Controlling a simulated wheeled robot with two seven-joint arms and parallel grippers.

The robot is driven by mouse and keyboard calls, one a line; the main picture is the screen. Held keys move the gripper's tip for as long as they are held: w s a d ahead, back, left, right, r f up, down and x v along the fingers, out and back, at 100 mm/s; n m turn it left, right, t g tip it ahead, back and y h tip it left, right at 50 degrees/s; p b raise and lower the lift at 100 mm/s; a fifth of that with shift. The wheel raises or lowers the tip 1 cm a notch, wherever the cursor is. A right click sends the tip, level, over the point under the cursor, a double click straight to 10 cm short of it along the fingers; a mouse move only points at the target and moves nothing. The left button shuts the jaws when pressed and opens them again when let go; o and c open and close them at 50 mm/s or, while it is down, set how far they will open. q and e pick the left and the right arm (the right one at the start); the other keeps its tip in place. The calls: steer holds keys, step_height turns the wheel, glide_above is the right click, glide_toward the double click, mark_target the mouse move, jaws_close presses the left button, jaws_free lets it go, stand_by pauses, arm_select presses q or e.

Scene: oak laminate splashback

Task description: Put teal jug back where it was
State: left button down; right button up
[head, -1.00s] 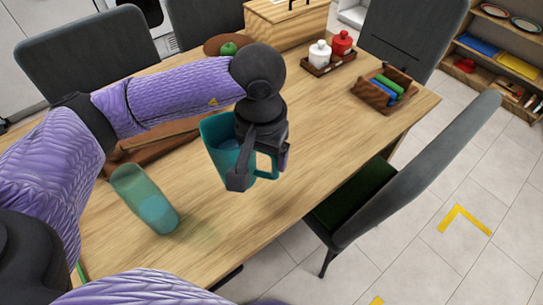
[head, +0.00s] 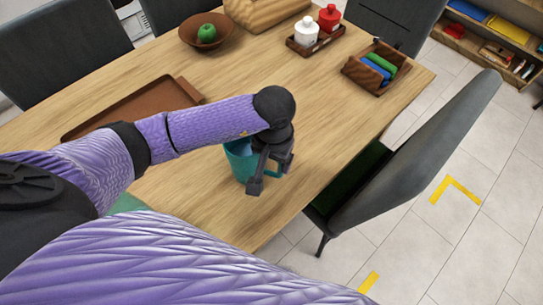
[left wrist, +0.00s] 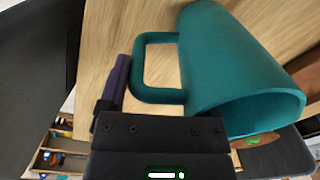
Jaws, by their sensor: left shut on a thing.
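The teal jug (head: 238,163) is near the table's right edge in the head view, partly hidden by my left wrist. My left gripper (head: 264,180) is shut on its handle. In the left wrist view the jug (left wrist: 225,60) shows its body, its open rim toward the lower right, and its handle (left wrist: 152,68) at the gripper. Whether its base touches the wooden table (head: 330,95) or hangs just above it, I cannot tell. My right gripper is out of view.
A brown tray (head: 100,121), a bowl (head: 190,38) with a green apple (head: 207,33), a caddy with two jars (head: 315,42) and a wooden holder (head: 360,73) are on the table. A chair (head: 420,150) stands close on the right. Bare table surrounds the jug.

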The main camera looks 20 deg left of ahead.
arm_select(q)
jaws_free()
steer(key=shift+r, duration=0.3)
step_height(320, 180, up, 12)
steer(key=p, duration=0.2)
steer(key=shift+d+f+p, duration=0.15)
steer(key=shift+p, duration=0.2)
